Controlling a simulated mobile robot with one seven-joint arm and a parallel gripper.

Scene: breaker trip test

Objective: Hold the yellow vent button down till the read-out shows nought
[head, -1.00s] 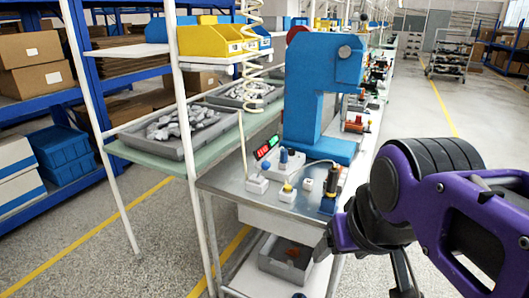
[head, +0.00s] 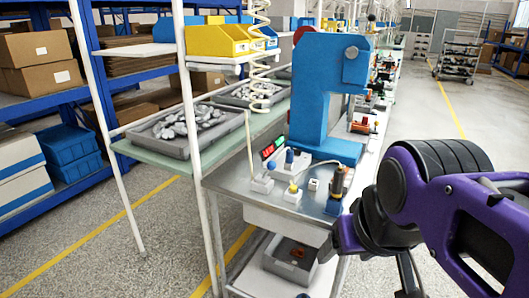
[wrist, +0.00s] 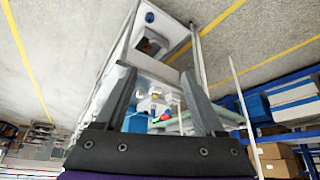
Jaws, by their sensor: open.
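The yellow vent button (head: 293,188) sits on a small white box on the steel bench top (head: 230,184). The bench top shows beyond the fingers, with a small yellow spot that may be the button.
A white post (head: 197,150) rises at the bench's left. A grey crate (head: 288,262) lies on the lower shelf.

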